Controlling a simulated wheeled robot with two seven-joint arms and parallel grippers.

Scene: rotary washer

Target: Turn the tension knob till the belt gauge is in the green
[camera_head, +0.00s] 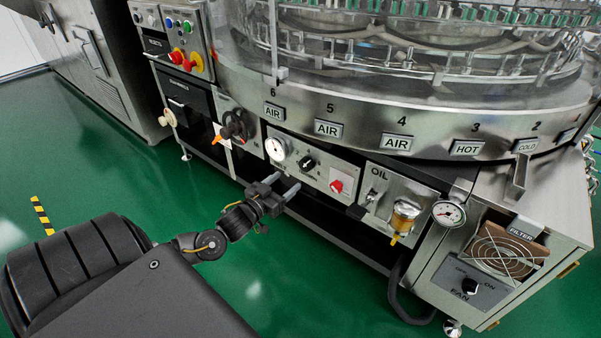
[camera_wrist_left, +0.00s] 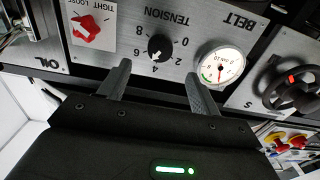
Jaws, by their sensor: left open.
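The tension knob (camera_head: 307,163) is a black round knob on the silver panel. In the wrist view, which is upside down, the knob (camera_wrist_left: 160,47) has a white mark pointing lower left, near the 4. The belt gauge (camera_head: 275,149) is a white dial beside it. In the wrist view the gauge (camera_wrist_left: 220,66) shows a green arc at its lower left; its needle is too small to read surely. My left gripper (camera_head: 284,185) is open and empty, in front of and below the knob. In the wrist view its fingers (camera_wrist_left: 158,76) are spread on either side of the knob, apart from it.
A black handwheel (camera_head: 238,126) sticks out left of the belt gauge. The machine's drum rim overhangs above. Green floor in front is clear.

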